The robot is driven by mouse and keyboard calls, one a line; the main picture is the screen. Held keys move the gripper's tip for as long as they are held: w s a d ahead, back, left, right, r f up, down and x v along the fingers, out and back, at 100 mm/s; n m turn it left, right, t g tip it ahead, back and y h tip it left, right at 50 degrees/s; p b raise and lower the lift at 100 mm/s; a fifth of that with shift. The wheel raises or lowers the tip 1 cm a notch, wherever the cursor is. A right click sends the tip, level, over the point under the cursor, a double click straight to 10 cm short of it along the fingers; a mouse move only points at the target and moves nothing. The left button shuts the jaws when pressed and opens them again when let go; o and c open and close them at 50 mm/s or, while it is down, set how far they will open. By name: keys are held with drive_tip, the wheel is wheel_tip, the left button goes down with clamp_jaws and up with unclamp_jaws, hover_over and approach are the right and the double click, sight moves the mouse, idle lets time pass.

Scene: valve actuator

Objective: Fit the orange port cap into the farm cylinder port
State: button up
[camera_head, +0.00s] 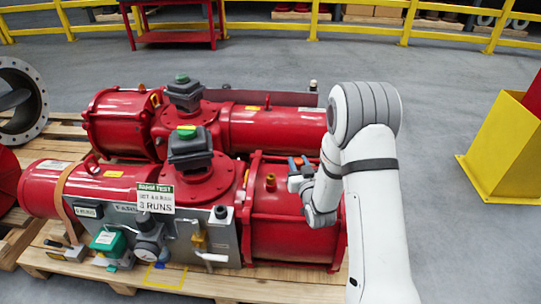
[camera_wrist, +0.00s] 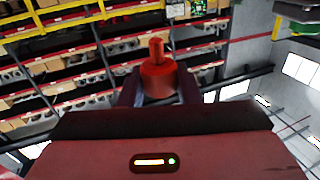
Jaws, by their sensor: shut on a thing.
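My gripper (camera_wrist: 157,98) is shut on the orange port cap (camera_wrist: 157,78), a round body with a narrower knob on its end, in the wrist view. In the head view my gripper (camera_head: 297,176) is just above the right-hand end of the nearer red actuator (camera_head: 295,232), which has the farm test sign (camera_head: 155,199) in front. A small brass-orange fitting (camera_head: 270,182) stands on that cylinder, left of my gripper and apart from it. The cylinder port itself cannot be made out; my arm hides part of the cylinder's right end.
A second red actuator (camera_head: 265,128) lies behind, on the same wooden pallet (camera_head: 245,289). Dark boxes with green tops (camera_head: 187,132) rise from both actuators. A gauge (camera_head: 148,250) and fittings line the front. A yellow stand (camera_head: 497,150) is at right; grey floor is clear between.

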drive_tip(key=a+r+n+g+y+b, duration=0.1)
drive_tip(key=a+r+n+y, duration=0.2)
drive_tip(key=a, duration=0.6)
drive_tip(key=shift+w+r+g+y, duration=0.15)
drive_tip(key=shift+r+g+y, duration=0.2)
drive_tip(key=shift+r, duration=0.5)
drive_tip(key=shift+d+f+b, duration=0.1)
drive_tip(key=shift+d+b, duration=0.05)
drive_tip(key=shift+b, duration=0.55)
wheel_tip(320, 180, down, 6)
drive_tip(key=b, duration=0.6)
drive_tip(key=shift+r, duration=0.2)
drive_tip(key=shift+b, duration=1.1)
drive_tip(key=shift+f+b, duration=1.7)
drive_tip(key=shift+b, duration=0.25)
